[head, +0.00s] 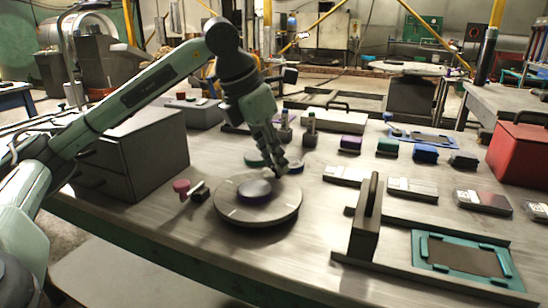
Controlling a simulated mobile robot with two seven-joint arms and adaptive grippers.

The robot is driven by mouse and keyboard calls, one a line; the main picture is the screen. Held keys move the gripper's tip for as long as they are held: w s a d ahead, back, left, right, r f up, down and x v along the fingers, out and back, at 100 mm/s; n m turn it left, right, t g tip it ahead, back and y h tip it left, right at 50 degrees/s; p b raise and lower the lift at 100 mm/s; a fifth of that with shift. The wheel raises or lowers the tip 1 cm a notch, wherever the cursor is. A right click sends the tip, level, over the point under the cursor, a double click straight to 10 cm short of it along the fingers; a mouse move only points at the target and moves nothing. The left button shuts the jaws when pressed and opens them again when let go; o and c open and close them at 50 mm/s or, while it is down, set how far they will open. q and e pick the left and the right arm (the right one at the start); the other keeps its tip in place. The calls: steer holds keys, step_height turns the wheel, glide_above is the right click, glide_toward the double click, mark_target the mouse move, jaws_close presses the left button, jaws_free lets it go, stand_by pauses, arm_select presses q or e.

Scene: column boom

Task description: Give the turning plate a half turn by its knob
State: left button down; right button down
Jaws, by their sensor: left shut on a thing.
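The turning plate (232,209) is a round grey disc on the metal table, with a dark blue-purple round piece (254,190) at its middle. My left gripper (281,170) reaches down from above to the plate's far right edge. Its fingers are shut on the knob there, which they hide almost wholly. The dark middle piece is apart from the fingers. My right gripper is not in view.
A grey drawer box (150,150) stands left of the plate. A pink-headed knob (181,186) sits close to its left edge. A dark upright block (368,222) and a teal frame (420,255) are at right. Several coloured blocks and a red box (518,150) lie beyond.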

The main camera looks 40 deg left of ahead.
arm_select(q)
steer(key=shift+s+a+n+y, duration=0.1)
steer(key=shift+a+n+y, duration=0.45)
steer(key=shift+n, duration=0.65)
steer(key=c, duration=1.3)
jaws_free()
steer(key=shift+c, duration=0.2)
steer(key=v, duration=1.2)
steer(key=shift+a, duration=0.1)
